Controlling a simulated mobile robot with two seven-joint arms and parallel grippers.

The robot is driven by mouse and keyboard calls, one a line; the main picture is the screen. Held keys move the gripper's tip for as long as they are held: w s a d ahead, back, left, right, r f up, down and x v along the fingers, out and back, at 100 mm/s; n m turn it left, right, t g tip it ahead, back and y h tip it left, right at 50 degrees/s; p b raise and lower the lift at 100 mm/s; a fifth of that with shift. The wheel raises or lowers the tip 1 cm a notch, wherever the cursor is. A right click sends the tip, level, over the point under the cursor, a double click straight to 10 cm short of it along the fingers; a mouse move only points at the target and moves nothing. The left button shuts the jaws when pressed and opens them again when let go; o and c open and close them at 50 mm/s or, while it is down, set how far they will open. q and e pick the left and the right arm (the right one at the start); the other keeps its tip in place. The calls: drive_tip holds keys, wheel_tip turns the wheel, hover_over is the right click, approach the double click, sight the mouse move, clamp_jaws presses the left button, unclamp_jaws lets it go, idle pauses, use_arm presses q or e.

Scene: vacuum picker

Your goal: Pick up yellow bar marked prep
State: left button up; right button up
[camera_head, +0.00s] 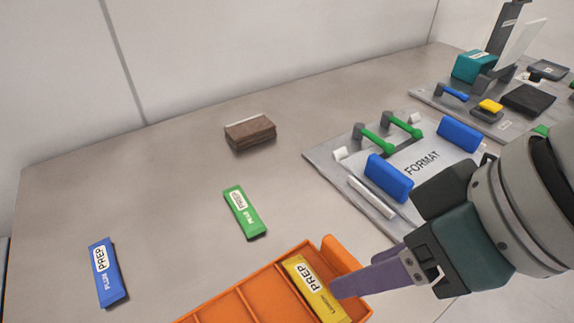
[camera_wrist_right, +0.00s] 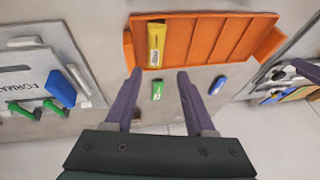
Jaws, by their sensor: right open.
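The yellow bar marked PREP (camera_head: 312,291) lies in the rightmost compartment of the orange tray (camera_head: 238,299) in the head view. It also shows in the right wrist view (camera_wrist_right: 156,44), in an end compartment of the tray. My right gripper (camera_head: 345,288) reaches in from the right, with its purple fingers beside the bar in the head view. In the wrist view the two fingers are spread apart with nothing between them, and the bar lies beyond their tips.
A green PREP bar (camera_head: 245,212) and a blue PREP bar (camera_head: 107,272) lie on the table. A brown block (camera_head: 250,132) sits farther back. A FORMAT board (camera_head: 425,166) with blue blocks and green handles stands right. Table space between the loose bars is clear.

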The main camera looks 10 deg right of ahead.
sight(323, 297)
use_arm(q)
drive_tip(key=shift+a+f+b, duration=0.2)
drive_tip(key=shift+f+b, duration=0.45)
drive_tip(key=shift+f, duration=0.45)
use_arm(e)
drive_tip(key=x, duration=0.5)
drive_tip(key=shift+d+f, duration=0.2)
drive_tip(key=shift+f, duration=0.1)
use_arm(q)
drive_tip(key=shift+s+f+b, duration=0.1)
drive_tip(key=shift+f+b, duration=0.65)
drive_tip(key=shift+b, duration=0.05)
use_arm(e)
drive_tip(key=x, duration=0.4)
drive_tip(key=shift+s+d+f, duration=0.15)
drive_tip(key=shift+f, duration=0.3)
use_arm(q)
drive_tip(key=shift+d+f, duration=0.1)
use_arm(e)
drive_tip(key=shift+f, duration=0.35)
use_arm(q)
drive_tip(key=shift+d, duration=0.1)
drive_tip(key=shift+d, duration=0.1)
use_arm(e)
drive_tip(key=c, duration=0.3)
clamp_jaws()
